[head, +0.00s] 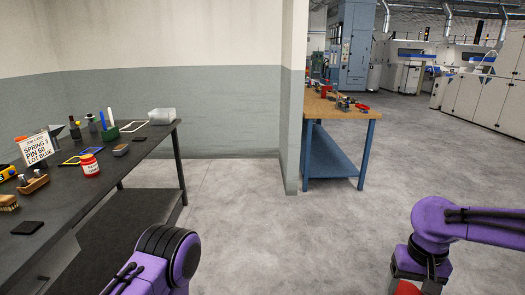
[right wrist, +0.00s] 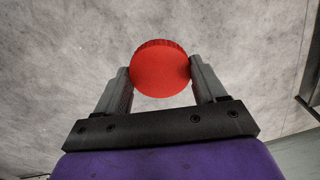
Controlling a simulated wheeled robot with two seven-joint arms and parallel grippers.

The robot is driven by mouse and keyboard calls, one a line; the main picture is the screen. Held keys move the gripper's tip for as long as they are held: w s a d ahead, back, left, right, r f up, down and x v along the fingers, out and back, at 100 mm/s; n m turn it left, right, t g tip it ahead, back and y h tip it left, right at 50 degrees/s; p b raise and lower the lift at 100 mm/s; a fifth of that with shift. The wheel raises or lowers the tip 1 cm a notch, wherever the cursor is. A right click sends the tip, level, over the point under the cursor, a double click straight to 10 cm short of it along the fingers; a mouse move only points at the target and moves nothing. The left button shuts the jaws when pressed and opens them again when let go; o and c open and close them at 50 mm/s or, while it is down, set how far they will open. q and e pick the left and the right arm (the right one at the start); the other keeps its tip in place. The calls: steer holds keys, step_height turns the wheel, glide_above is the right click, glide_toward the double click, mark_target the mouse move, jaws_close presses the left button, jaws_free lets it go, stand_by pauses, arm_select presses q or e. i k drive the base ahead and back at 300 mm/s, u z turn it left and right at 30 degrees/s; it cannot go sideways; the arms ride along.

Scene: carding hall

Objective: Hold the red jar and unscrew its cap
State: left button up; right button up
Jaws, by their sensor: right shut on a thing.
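A small red jar (head: 91,167) with a pale label stands upright on the dark table at the left. My right gripper (right wrist: 160,76) is shut on a round red thing (right wrist: 160,70) with a ribbed edge, which looks like a cap. Whether a jar is attached beneath it is hidden. In the head view a bit of red (head: 408,288) shows at the bottom edge under my right arm, far from the table. My left arm comes in at the bottom; its gripper is out of view.
The dark table (head: 130,150) also holds a sign (head: 40,148), a clear bin (head: 162,115), a wooden block with pegs (head: 33,182), a brush (head: 8,202) and a dark pad (head: 27,227). A blue-legged bench (head: 335,108) stands beyond the wall end. The middle floor is clear.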

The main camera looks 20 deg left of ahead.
mark_target(90, 164)
steer(key=u, duration=0.25)
steer(key=i, duration=1.6)
steer(key=u, duration=0.95)
steer(key=i, duration=1.5)
steer(key=u, duration=1.8)
steer(key=i, duration=0.55)
steer(key=u, duration=0.5)
